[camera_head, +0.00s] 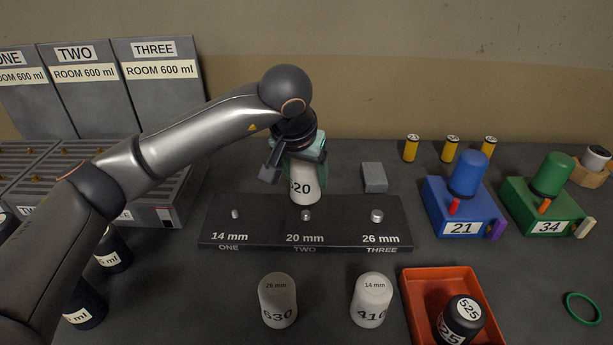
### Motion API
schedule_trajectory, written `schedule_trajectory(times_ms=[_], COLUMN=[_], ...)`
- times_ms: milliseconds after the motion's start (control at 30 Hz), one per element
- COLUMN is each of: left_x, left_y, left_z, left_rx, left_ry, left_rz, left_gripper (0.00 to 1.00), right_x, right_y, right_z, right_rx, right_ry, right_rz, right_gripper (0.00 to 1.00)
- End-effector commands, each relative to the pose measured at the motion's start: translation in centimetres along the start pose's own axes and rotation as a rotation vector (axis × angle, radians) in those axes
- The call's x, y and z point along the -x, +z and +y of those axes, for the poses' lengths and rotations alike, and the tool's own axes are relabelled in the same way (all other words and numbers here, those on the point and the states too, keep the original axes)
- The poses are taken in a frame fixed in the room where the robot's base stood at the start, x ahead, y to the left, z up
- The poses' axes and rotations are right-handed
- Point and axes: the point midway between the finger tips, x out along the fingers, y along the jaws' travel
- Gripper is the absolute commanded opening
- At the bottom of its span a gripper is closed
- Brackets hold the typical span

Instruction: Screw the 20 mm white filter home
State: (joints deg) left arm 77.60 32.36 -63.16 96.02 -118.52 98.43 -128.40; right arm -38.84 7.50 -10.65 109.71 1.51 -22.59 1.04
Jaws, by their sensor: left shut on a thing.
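My left gripper (298,165) is shut on a white filter (304,190) and holds it upright. The printing on the filter is partly hidden by a finger; "20" can be read. The filter's lower end shows just above the 20 mm stud (306,215) in the picture. That stud, marked TWO, is the middle one on a dark block (345,237). The stud is in plain view, so the filter is not over it; the exact gap cannot be told. The 14 mm stud (235,214) and 26 mm stud (377,215) are bare. My right gripper is not in view.
White filters marked 26 mm (278,300) and 14 mm (371,300) stand in front of the block. A red tray (412,300) holds a black filter (461,318). A grey block (374,177), blue unit (460,222) and green unit (548,210) stand right.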

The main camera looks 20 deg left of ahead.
Motion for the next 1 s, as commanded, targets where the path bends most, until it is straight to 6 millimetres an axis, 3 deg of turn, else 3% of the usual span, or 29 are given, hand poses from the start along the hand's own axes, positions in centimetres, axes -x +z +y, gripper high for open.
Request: schedule_trajectory(times_ms=[567, 1000], left_x=[-2.9, -3.1], left_y=[0.9, 1.0], left_z=[-0.1, -0.1], left_rx=[-0.002, -0.002], left_ry=[0.002, 0.002], left_rz=[0.001, 0.001], left_gripper=[0.00, 0.00], right_x=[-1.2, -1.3], right_y=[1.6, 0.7], right_z=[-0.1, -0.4], right_rx=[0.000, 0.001], right_ry=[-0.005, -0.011], right_rz=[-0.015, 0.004], right_gripper=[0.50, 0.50])
